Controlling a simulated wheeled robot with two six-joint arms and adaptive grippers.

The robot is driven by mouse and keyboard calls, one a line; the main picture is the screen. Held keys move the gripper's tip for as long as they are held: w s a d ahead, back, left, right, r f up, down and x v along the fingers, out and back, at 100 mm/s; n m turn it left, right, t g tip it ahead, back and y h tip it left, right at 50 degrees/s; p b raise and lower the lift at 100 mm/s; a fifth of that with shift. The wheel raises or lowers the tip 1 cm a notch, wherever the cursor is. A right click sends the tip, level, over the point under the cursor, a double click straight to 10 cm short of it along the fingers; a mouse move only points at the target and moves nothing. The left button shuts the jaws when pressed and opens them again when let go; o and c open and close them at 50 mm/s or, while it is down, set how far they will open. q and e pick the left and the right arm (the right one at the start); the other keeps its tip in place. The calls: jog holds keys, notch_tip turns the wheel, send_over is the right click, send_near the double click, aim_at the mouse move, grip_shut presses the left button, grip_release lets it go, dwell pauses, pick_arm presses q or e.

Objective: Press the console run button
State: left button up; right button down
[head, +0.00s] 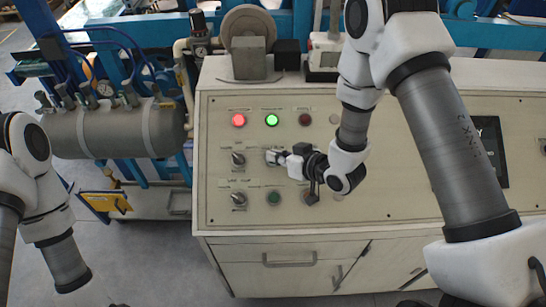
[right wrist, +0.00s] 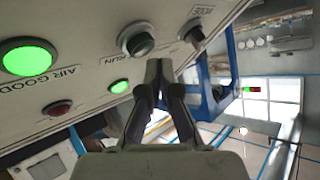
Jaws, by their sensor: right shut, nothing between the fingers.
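The console (head: 390,215) has a light panel with lamps, selectors and buttons. My right gripper (head: 274,157) points left across the panel, in the middle row below the lit green lamp (head: 271,120). It hides the part of the panel behind its tips. In the right wrist view the right gripper (right wrist: 159,68) is shut and empty.
A lit red lamp (head: 238,120) and a dark red lamp (head: 305,120) flank the green one. Selectors (head: 238,158) sit at the left, and another green button (head: 273,198) is below the gripper. A grey tank (head: 120,130) stands left of the console.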

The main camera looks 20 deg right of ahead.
jog(key=shift+w+f+b, duration=0.2)
jog(key=shift+f+b, duration=0.1)
jog(key=shift+f, duration=0.1)
jog(key=shift+w+d+f+b, duration=0.1)
jog(key=shift+w+f+b, duration=0.1)
jog(key=shift+f+b, duration=0.2)
dwell(0.8)
jog(key=shift+r, duration=0.1)
jog(key=shift+s+r+p, duration=0.3)
jog(key=shift+r+p, duration=0.25)
jog(key=shift+r, duration=0.05)
jog(key=shift+s+r, duration=0.1)
jog(key=shift+s, duration=0.05)
jog(key=shift+r, duration=0.1)
